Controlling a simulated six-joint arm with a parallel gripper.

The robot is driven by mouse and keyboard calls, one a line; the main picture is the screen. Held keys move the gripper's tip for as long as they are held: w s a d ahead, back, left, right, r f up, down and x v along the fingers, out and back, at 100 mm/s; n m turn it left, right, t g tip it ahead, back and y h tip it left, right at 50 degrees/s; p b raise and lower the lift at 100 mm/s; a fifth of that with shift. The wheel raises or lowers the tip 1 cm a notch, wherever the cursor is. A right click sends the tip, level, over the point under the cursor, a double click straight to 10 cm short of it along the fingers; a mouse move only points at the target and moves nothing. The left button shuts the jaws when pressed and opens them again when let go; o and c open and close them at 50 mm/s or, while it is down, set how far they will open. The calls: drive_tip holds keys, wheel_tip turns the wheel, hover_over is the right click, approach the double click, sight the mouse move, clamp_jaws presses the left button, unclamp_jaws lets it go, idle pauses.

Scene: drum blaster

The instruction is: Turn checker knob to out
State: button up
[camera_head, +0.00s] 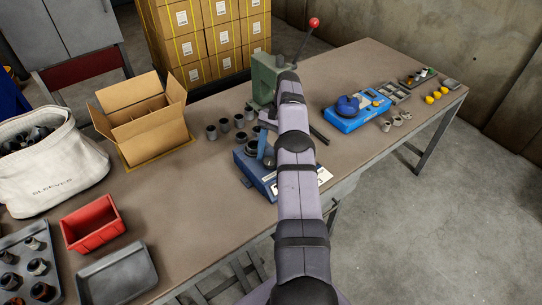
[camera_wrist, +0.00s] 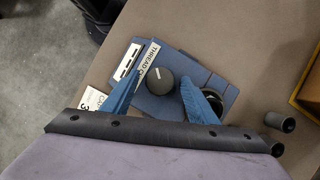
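The thread checker is a blue box (camera_wrist: 190,72) with a white "THREAD C…" label, partly covered by a finger. Its round dark grey knob (camera_wrist: 160,80) carries a short white mark pointing to the upper left in the wrist view. My gripper (camera_wrist: 162,77) is open, with one blue finger on each side of the knob and small gaps showing; I cannot tell whether the tips are level with it. A second dark round part (camera_wrist: 213,101) on the box is partly behind the right finger. In the head view the checker (camera_head: 252,181) is partly hidden by my arm.
Several grey sleeves (camera_head: 224,125) stand left of the green press (camera_head: 263,75). A cardboard box (camera_head: 150,135), a red bin (camera_head: 93,223) and a grey tray (camera_head: 117,275) are on the left. A blue device (camera_head: 345,122) is on the right.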

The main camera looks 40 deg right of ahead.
sight(271, 159)
drive_tip(key=shift+r, duration=0.5)
wheel_tip(271, 159, up, 7)
drive_tip(key=p, duration=0.3)
drive_tip(key=shift+r, duration=0.2)
drive_tip(key=shift+r+p, duration=0.8)
drive_tip(key=shift+p, duration=0.25)
